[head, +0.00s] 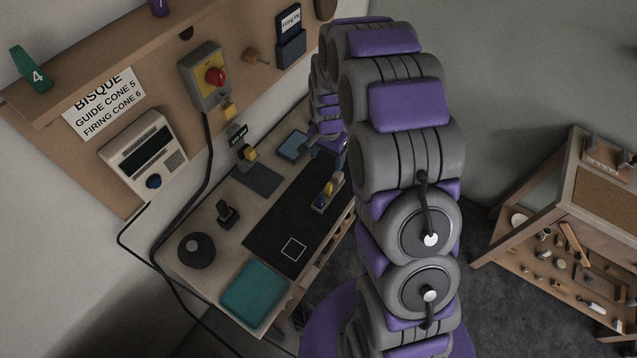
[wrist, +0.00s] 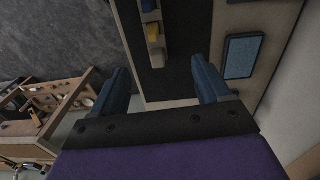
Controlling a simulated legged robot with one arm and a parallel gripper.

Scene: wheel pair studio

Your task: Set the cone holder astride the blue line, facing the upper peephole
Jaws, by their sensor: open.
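The likely cone holder (head: 328,193) is a small long block with blue, yellow and pale pieces standing in it. It rests on the black mat (head: 268,218) near the bench's front edge. In the wrist view the holder (wrist: 153,35) is at the top, beyond and between my fingers, and its far end is cut off. My gripper (wrist: 162,82) is open and empty, apart from the holder. In the head view my gripper (head: 324,147) is small, over the far part of the bench. I cannot make out a blue line or a peephole.
A white square outline (head: 293,250) marks the mat. A teal tray (head: 255,293), a dark round object (head: 196,250) and a small dark stand (head: 227,214) are nearer. A blue pad (head: 292,145) lies at the far end. A wooden rack (head: 570,225) stands right.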

